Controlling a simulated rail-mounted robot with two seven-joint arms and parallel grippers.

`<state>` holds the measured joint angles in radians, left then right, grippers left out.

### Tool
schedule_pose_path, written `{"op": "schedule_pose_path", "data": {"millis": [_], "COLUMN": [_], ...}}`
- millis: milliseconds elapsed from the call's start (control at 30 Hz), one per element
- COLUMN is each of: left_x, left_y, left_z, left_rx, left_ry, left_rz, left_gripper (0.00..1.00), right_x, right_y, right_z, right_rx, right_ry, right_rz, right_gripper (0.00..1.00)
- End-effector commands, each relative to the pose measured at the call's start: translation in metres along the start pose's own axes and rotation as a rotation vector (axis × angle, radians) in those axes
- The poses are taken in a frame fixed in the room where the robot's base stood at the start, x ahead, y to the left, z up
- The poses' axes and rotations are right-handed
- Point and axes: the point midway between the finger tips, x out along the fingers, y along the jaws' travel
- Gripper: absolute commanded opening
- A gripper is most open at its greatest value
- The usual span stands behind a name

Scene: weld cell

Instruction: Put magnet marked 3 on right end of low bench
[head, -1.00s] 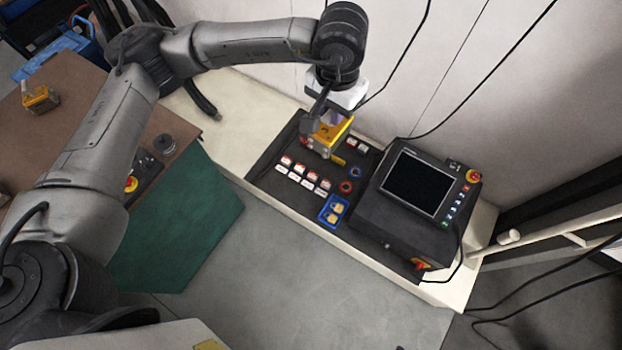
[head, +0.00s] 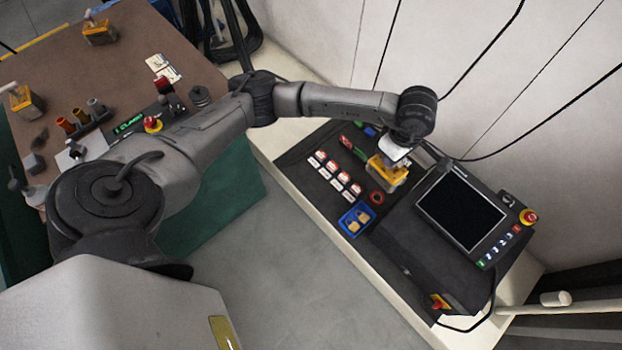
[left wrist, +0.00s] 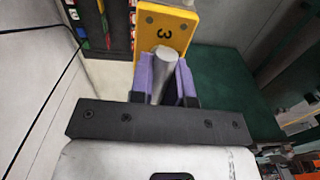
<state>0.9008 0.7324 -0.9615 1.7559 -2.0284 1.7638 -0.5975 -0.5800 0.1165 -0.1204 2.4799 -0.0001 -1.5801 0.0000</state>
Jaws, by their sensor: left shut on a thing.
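My left gripper (head: 392,156) is shut on the grey handle of a yellow magnet (head: 387,174). In the left wrist view the purple-padded fingers (left wrist: 162,82) grip the post, and the yellow plate (left wrist: 165,28) shows a black 3. The magnet hangs over the dark top of the low cream bench (head: 330,243), just left of the screen unit; I cannot tell whether it touches. The bench's right end (head: 525,275) lies beyond the screen unit. My right gripper is not in view.
A screen unit (head: 460,212) with a red stop button (head: 528,217) fills much of the bench's right part. A blue tray (head: 356,220) of padlocks and a row of labelled red items (head: 338,178) lie left of it. Two similar yellow magnets (head: 99,32) (head: 25,103) stand on the brown table.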

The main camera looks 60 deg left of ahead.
Motion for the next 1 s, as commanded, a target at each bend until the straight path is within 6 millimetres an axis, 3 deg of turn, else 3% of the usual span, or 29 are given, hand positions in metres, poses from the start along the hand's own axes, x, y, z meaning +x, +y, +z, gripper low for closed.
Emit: {"op": "schedule_pose_path", "data": {"millis": [33, 600, 800, 1000], "left_x": [0.024, 0.212, 0.263, 0.297], "left_y": [0.001, -0.015, -0.027, -0.037], "left_z": [-0.005, -0.083, -0.111, -0.132], "left_rx": [-0.102, -1.318, -1.665, -1.902], "left_ry": [-0.002, 0.0, -0.001, -0.003], "left_rz": [0.0, -0.001, 0.001, 0.002], "left_gripper": [0.0, 0.0, 0.0, 0.0], "right_x": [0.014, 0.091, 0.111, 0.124], "right_y": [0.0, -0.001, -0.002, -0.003], "right_z": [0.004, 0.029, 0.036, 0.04], "right_rx": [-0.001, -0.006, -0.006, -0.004], "right_ry": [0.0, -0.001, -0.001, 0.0], "right_rz": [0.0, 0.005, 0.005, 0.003], "right_gripper": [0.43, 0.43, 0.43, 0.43]}}
